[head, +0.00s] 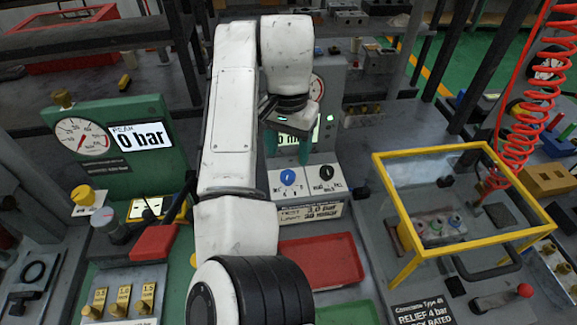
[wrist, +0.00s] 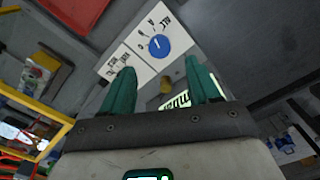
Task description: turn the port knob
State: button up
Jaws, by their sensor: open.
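A blue round knob (head: 288,177) with a white mark sits on a white label plate on the grey test block. A black knob (head: 326,173) sits on the white plate to its right. The blue knob also shows in the wrist view (wrist: 159,46), its pointer tilted; the lettering is too small to read surely, so I cannot tell from it which is the port knob. My gripper (head: 288,149) is in front of the block's display, above the blue knob. In the wrist view its teal fingers (wrist: 162,74) are apart, with the blue knob beyond the tips, not between them.
A red tray (head: 320,262) lies below the block. A yellow-framed clear guard (head: 460,165) stands to the right, near a hanging red coiled hose (head: 515,110). A green gauge panel (head: 125,150) reading 0 bar and a red block (head: 155,242) are on the left.

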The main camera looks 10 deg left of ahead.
aim_at(287, 173)
notch_tip(287, 173, down, 6)
jog(key=shift+s+f, duration=0.1)
jog(key=shift+f, duration=0.15)
jog(key=shift+c, duration=0.3)
jog(key=c, duration=1)
jog(key=shift+r+p, duration=0.15)
jog(key=shift+p, duration=0.4)
jog(key=shift+r+n+p, duration=0.1)
jog(key=shift+n+p, duration=0.6)
jog(key=shift+p, duration=0.1)
jog(key=n+p, duration=0.2)
jog(key=p, duration=0.1)
jog(key=shift+n+p, duration=1.9)
jog(key=shift+n, duration=0.3)
jog(key=shift+a+f, duration=0.1)
jog(key=shift+f, duration=0.1)
